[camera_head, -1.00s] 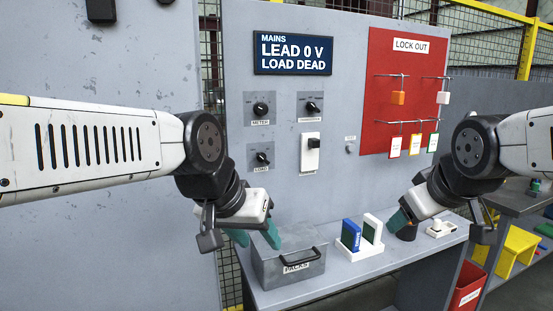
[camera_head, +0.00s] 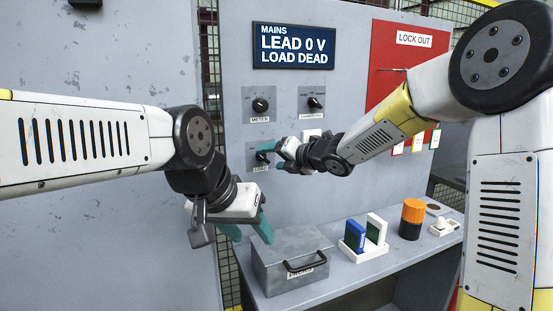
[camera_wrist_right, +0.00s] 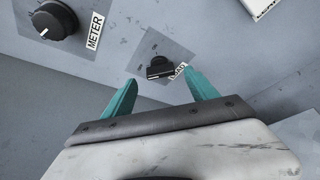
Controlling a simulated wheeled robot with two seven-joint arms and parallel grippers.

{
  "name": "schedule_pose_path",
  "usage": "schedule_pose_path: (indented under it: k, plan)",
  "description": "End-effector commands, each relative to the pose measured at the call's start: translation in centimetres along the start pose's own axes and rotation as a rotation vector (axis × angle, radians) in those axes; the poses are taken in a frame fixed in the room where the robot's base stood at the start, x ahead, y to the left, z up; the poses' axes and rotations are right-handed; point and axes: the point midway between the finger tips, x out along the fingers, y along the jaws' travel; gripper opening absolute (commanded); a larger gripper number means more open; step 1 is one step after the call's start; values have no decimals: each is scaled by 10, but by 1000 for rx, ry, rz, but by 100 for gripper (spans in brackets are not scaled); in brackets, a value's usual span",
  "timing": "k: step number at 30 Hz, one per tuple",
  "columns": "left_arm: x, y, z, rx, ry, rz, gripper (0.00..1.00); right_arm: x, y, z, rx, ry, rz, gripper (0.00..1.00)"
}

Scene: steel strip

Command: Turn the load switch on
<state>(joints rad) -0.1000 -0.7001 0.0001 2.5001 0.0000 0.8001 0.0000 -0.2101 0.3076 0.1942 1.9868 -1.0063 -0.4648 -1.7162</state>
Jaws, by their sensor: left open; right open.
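The load switch is a black rotary knob on a small grey plate on the panel. It shows in the right wrist view (camera_wrist_right: 160,68), its LOAD label partly covered by a finger. In the head view the knob (camera_head: 262,156) is partly hidden by my right gripper (camera_head: 270,151). My right gripper is open, its teal fingers (camera_wrist_right: 161,84) pointing at the panel on either side of the knob's near side; contact cannot be told. My left gripper (camera_head: 249,230) is open and empty, low in front of the panel by the grey box. The display (camera_head: 293,47) reads LEAD 0 V, LOAD DEAD.
The meter knob (camera_head: 260,105) and another knob (camera_head: 314,103) sit above. A white switch (camera_head: 311,134) is mostly hidden by my right arm. The bench holds a grey lidded box (camera_head: 290,262), a white rack (camera_head: 364,247) and an orange-and-black cylinder (camera_head: 412,218).

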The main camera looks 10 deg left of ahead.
Motion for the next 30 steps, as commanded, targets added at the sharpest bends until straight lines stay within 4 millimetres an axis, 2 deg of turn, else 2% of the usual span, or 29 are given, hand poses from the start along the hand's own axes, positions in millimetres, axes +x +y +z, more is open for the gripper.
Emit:
schedule_pose_path:
  k: [3,7,12,18,20,28,30]
  plan:
    - [0,0,0,0,0,0,49,20,0,-1,2,2,0,67]
    - [0,0,0,0,0,0,49,34,-1,0,3,0,-1,67]
    - [0,0,0,0,0,0,49,41,-1,0,2,-1,-2,67]
    - [0,0,0,0,0,0,49,41,-1,0,3,-1,-3,67]
    - [0,0,0,0,0,0,49,41,-1,0,3,-1,-3,57]
    - [0,0,0,0,0,0,49,41,-1,0,3,-1,-3,5]
    - [0,0,0,0,0,0,49,41,-1,0,4,-1,-3,5]
